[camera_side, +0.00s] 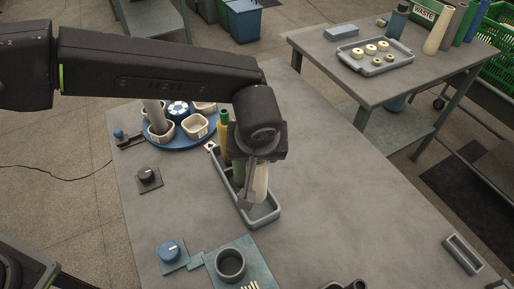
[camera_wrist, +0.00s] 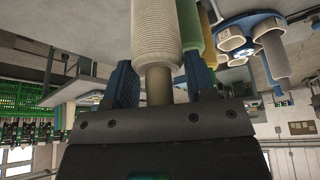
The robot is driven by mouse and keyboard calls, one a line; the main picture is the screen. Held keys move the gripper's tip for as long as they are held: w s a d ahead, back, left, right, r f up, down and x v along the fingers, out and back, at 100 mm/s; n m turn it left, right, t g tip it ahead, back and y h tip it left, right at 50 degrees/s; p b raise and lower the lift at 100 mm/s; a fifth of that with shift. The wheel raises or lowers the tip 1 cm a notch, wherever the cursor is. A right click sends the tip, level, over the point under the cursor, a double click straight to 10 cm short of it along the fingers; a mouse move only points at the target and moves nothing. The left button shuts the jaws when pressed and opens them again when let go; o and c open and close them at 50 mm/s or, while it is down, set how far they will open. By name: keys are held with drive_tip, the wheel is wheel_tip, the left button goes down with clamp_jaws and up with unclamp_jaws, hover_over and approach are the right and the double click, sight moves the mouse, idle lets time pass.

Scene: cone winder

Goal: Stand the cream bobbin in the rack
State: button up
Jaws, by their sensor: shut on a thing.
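The cream bobbin (camera_side: 262,184) is in my gripper (camera_side: 248,194), over the long grey tray (camera_side: 268,217) on the table. In the wrist view the ribbed body of the cream bobbin (camera_wrist: 157,28) extends beyond my gripper (camera_wrist: 160,84), whose blue-grey fingers close on its narrow brown stem. A green bobbin (camera_wrist: 189,25) and a yellow bobbin (camera_wrist: 207,45) are close beside it; the yellow one (camera_side: 224,128) also shows at the tray's far end. Whether the cream bobbin touches the tray cannot be told.
A blue turntable (camera_side: 182,142) with several pale cups stands behind the tray; a grey bobbin (camera_side: 156,117) stands in one cup. The table's right side is mostly clear.

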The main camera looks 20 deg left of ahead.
drive_tip(key=shift+f, duration=1.4)
drive_tip(key=shift+f, duration=0.75)
drive_tip(key=shift+f, duration=0.3)
drive_tip(key=o, duration=0.9)
drive_tip(key=shift+o, duration=0.2)
